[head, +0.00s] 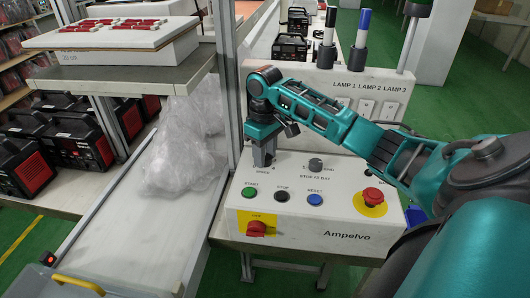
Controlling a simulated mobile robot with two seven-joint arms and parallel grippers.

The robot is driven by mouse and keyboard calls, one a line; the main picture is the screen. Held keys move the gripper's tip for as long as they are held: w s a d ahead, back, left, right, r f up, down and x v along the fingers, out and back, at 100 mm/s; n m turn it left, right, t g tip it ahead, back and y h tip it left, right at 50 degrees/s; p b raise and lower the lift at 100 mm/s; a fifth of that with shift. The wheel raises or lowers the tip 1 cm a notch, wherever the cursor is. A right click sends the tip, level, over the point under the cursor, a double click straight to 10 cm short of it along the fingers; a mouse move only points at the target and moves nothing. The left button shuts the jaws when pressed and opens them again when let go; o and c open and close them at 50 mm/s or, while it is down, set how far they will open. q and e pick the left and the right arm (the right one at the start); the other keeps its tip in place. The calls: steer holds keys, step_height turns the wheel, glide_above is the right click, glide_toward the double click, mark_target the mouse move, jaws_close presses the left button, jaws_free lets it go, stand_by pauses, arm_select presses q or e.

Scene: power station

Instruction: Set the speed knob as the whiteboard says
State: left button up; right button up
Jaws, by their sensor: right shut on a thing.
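The white control panel (300,227) marked Ampelvo stands in the middle of the head view. My right gripper (264,158) points down at its upper left, just above a small label that seems to read SPEED. It is shut on the speed knob, which the fingers hide, so its setting cannot be read. A second dark knob (315,164), labelled STOP AT BAY, stands to the right. No whiteboard is in view. My left gripper is not in view.
The panel also has green (249,192), black (282,195) and blue (315,200) buttons, a red emergency stop (373,196) and a red switch (256,229) on yellow. A metal post (228,80) rises close left of the gripper. Clear plastic wrap (180,145) lies on the conveyor.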

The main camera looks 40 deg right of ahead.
steer(key=o, duration=1)
steer(key=shift+o, duration=0.2)
step_height(320, 180, up, 13)
steer(key=shift+a+f, duration=0.1)
